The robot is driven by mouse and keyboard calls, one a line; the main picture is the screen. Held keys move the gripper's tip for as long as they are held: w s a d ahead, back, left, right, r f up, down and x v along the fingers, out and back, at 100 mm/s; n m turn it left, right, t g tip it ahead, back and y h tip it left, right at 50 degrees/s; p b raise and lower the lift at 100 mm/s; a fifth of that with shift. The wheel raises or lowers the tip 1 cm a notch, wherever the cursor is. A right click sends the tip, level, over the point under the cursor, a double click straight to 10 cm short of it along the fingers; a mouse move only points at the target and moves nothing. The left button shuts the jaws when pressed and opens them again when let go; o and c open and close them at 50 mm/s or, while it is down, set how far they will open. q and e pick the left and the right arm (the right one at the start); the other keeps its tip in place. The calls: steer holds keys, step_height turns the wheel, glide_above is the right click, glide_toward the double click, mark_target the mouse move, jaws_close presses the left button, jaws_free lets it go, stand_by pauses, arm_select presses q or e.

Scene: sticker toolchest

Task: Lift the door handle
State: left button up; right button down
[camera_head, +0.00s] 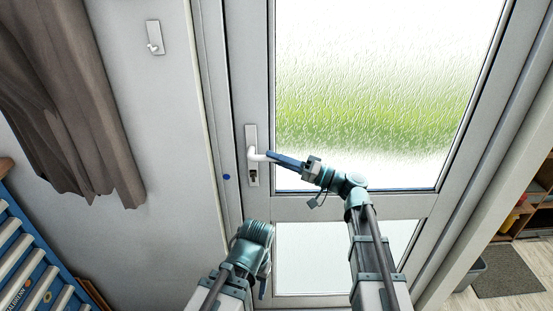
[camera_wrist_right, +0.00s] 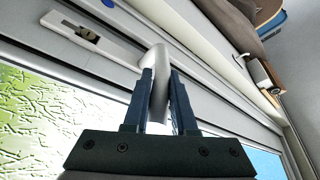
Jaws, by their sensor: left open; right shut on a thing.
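The white door handle (camera_head: 258,155) sits on a pale backplate (camera_head: 251,136) on the left frame of the glazed door. The handle's lever points right, roughly level, in the head view. My right gripper (camera_head: 276,157) is shut on the lever from the right side. In the right wrist view, the blue fingers (camera_wrist_right: 157,95) stand on either side of the white lever (camera_wrist_right: 157,80). A keyhole (camera_head: 253,176) is in the backplate below the lever. My left gripper (camera_head: 263,288) is low in the head view, left of my right arm, apart from the door handle; its fingers are only partly visible.
A white wall fitting (camera_head: 154,38) with a small lever is at the upper left. A brown curtain (camera_head: 60,100) hangs at the left, above a blue tool chest (camera_head: 45,265). Shelves (camera_head: 535,212) and a dark mat (camera_head: 510,280) are at the right.

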stand_by(0.8)
steer(key=shift+r+p, duration=0.25)
steer(key=shift+p, duration=0.25)
steer(key=r+h+p, duration=0.1)
steer(key=h+p, duration=0.1)
steer(key=p, duration=0.3)
steer(key=a+r+n+g+h+p, duration=0.1)
steer(key=r+h+p, duration=0.1)
steer(key=p, duration=0.4)
steer(key=r+n+g+h+p, duration=0.1)
steer(key=h+p, duration=0.1)
steer(key=p, duration=0.3)
steer(key=shift+a+r+p, duration=0.2)
steer(key=shift+p, duration=0.15)
steer(key=shift+a+h+p, duration=0.2)
steer(key=shift+h+p, duration=0.7)
steer(key=shift+p, duration=0.2)
steer(key=c, duration=0.7)
jaws_free()
